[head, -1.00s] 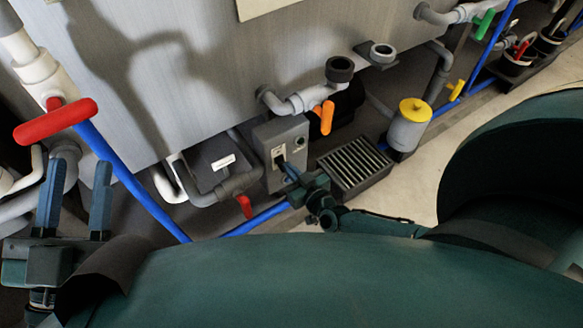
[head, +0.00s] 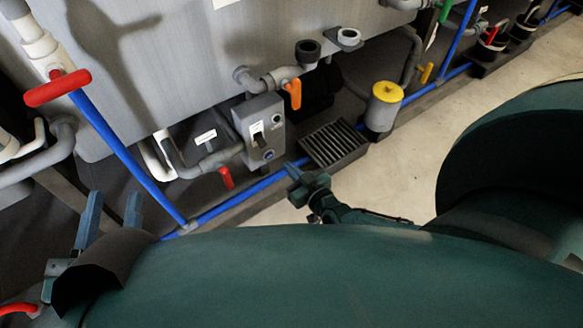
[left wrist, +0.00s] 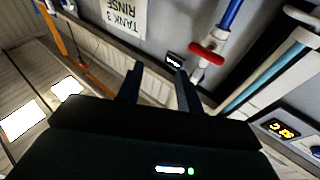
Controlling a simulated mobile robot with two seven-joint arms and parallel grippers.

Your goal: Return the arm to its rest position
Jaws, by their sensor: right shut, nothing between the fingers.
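My right gripper (head: 290,168) is shut and empty, with its arm coming in from the right. Its tips are just below and to the right of the grey switch box (head: 262,130), and a gap seems to show between them. The box has a dark switch on its front. My left gripper (head: 112,198) is at the lower left with its two fingers apart and nothing between them. The left wrist view also shows its open fingers (left wrist: 157,78), empty. Part of the left gripper is hidden behind my dark arm cover.
A grey tank (head: 170,60) stands behind, with a red-handled valve (head: 58,88), an orange-handled valve (head: 294,94) and blue pipes. A black grate (head: 334,145) and a yellow-capped canister (head: 385,105) stand near the right gripper. Pale floor (head: 410,155) lies clear on the right.

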